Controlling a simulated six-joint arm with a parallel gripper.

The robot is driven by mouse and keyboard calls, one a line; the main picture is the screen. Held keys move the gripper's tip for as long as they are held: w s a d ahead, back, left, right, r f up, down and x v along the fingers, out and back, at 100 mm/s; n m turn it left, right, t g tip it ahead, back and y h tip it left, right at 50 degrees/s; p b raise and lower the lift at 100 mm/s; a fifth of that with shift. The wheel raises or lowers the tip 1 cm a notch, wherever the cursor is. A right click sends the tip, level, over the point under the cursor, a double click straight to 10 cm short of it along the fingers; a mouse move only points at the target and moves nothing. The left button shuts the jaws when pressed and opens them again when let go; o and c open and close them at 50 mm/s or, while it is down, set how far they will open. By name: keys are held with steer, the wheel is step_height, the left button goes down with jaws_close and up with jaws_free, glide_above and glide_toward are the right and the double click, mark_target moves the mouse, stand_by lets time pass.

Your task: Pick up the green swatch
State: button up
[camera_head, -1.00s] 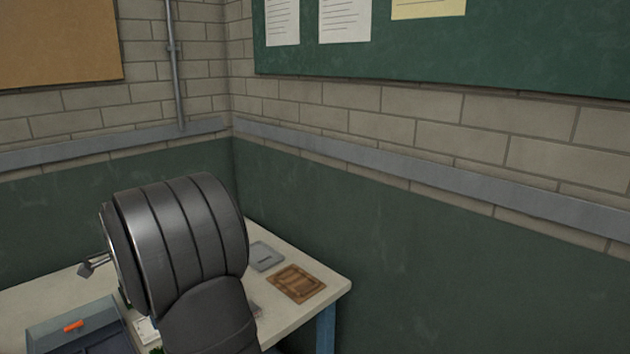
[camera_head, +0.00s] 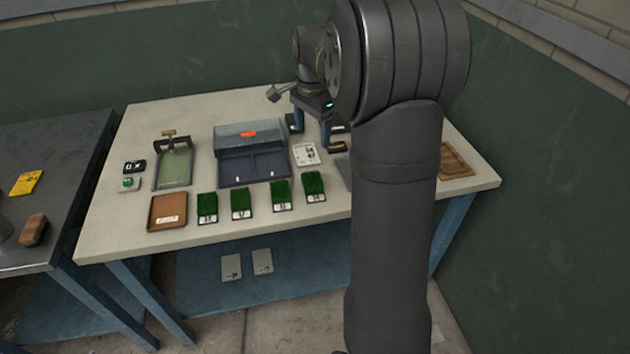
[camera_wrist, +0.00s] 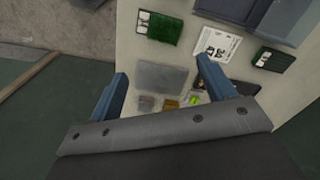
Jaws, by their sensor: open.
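Several green turf swatches with pale labels stand in a row along the front of the light table, among them the right-hand one (camera_head: 313,186) and the left-hand one (camera_head: 207,207). Another green piece (camera_head: 293,123) sits at the back near my gripper. I cannot tell which one the task means. My gripper (camera_head: 311,122) hangs over the back right of the table, partly hidden by my arm. In the wrist view its two blue fingers are apart and empty, above a grey plate (camera_wrist: 162,78). There, one green swatch (camera_wrist: 158,27) lies upper left and another (camera_wrist: 273,60) right.
A dark two-part tray (camera_head: 232,169) with a clear back stands mid-table, beside a printed card (camera_head: 306,155). A framed green panel (camera_head: 174,166), a brown tray (camera_head: 167,211) and a brown wooden board (camera_head: 455,162) also lie there. A dark table (camera_head: 60,150) stands left.

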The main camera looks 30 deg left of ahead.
steer(key=n, duration=1.2)
glide_toward(313, 182)
step_height(313, 182, down, 9)
steer(key=shift+d+r, duration=0.1)
steer(key=shift+r, duration=0.05)
steer(key=c, duration=1)
